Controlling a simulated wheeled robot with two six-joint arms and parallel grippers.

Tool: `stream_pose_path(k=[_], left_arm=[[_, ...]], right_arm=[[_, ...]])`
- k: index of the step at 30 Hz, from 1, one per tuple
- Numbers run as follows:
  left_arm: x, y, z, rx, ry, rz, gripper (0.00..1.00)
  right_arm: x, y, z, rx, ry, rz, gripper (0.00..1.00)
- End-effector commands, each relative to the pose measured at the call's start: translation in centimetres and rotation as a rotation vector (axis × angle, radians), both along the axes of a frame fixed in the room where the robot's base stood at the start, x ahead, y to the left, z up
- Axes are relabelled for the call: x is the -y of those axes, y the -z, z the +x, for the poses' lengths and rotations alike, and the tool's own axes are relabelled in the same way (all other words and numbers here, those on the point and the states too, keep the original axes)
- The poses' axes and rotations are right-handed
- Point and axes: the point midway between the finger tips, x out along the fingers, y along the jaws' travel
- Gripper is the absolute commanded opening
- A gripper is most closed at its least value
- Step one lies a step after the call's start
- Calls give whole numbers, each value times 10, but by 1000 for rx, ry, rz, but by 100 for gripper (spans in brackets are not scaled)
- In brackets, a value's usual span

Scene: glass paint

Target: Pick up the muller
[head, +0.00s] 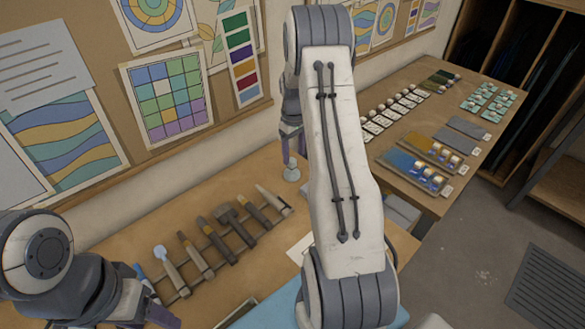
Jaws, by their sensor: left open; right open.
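The muller (291,174) appears as a pale, glassy round piece on the far side of the bench, close to the wall, with a thin grey stem above it. My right gripper (293,145) is open and points down directly above it, with its purple fingers around or beside the stem; I cannot tell whether they touch it. My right arm crosses the middle of the head view and hides part of the bench. My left gripper (152,312) is open and empty at the lower left, low over the near bench and partly cut off by the frame.
A rack with several hand tools (221,238) lies on the wooden bench between my grippers. A white sheet (299,248) and blue surface (264,314) lie nearer. A side table (411,195) at right holds trays, jars and samples. A pinboard wall (105,30) bounds the back.

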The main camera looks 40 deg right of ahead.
Motion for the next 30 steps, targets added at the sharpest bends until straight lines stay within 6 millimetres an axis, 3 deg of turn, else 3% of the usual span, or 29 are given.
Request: stream_pose_path(k=[5,13,21,22,27,30], left_arm=[[0,-12,0,0,0,0,58],[0,-27,0,0,-1,0,58],[0,-27,0,0,-1,0,58],[0,-27,0,0,-1,0,58],[0,-27,0,0,-1,0,58],[0,-27,0,0,-1,0,58]], right_arm=[[-3,13,0,-4,-1,3,65],[-6,50,2,-3,0,2,65],[-5,55,3,1,0,0,65],[-5,55,3,1,0,0,61],[-5,55,3,1,0,0,0],[-5,55,3,1,0,0,0]])
